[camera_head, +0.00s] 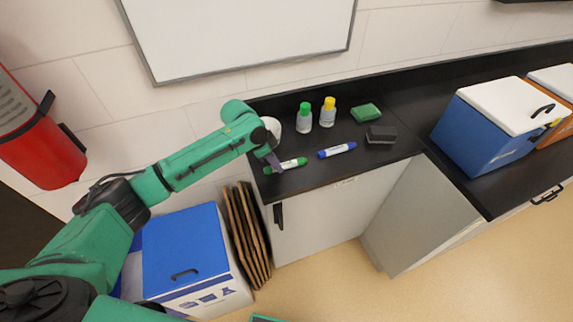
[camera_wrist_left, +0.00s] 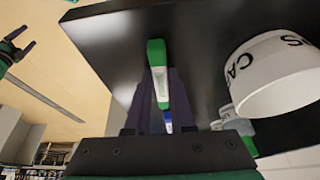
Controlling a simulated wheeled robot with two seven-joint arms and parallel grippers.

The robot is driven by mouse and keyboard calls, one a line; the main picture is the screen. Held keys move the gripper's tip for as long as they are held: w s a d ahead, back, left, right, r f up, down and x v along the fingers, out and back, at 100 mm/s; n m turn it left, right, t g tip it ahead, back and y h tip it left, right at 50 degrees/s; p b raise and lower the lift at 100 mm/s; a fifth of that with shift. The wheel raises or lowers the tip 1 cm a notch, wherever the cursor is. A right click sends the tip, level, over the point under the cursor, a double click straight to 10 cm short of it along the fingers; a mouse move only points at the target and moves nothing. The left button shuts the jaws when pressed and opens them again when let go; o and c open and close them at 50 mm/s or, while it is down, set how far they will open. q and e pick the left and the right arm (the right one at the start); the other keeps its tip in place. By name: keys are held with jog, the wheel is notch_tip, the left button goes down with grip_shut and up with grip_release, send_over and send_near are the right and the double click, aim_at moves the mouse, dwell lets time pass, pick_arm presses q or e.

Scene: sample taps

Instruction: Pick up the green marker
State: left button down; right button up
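The green marker (camera_head: 289,164) has a white label and green ends. In the head view it is at the front left edge of the black counter, left of the blue marker (camera_head: 337,150). My left gripper (camera_head: 273,161) reaches down onto it. In the left wrist view, the marker (camera_wrist_left: 158,75) sits between the two close-set fingers, and my left gripper (camera_wrist_left: 162,100) looks shut on it. I cannot tell whether the marker is clear of the counter. My right gripper (camera_wrist_left: 17,50) shows small at the upper left of the wrist view, its fingers spread and apparently empty.
A white cup (camera_wrist_left: 275,75) stands close to the left gripper. Behind the markers are a green-capped bottle (camera_head: 304,118), a yellow-capped bottle (camera_head: 328,112), a green sponge (camera_head: 365,113) and a dark eraser (camera_head: 381,134). A blue box (camera_head: 480,135) stands at the right.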

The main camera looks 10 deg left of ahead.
jog(key=shift+w+a, duration=0.1)
jog(key=shift+w, duration=0.15)
pick_arm(q)
jog(key=shift+r, duration=0.15)
jog(key=shift+r, duration=0.3)
notch_tip(320, 180, up, 19)
jog(key=b, duration=0.3)
jog(key=shift+r, duration=0.15)
pick_arm(e)
notch_tip(320, 180, down, 3)
jog(key=shift+w+f, duration=0.1)
jog(key=shift+w, duration=0.05)
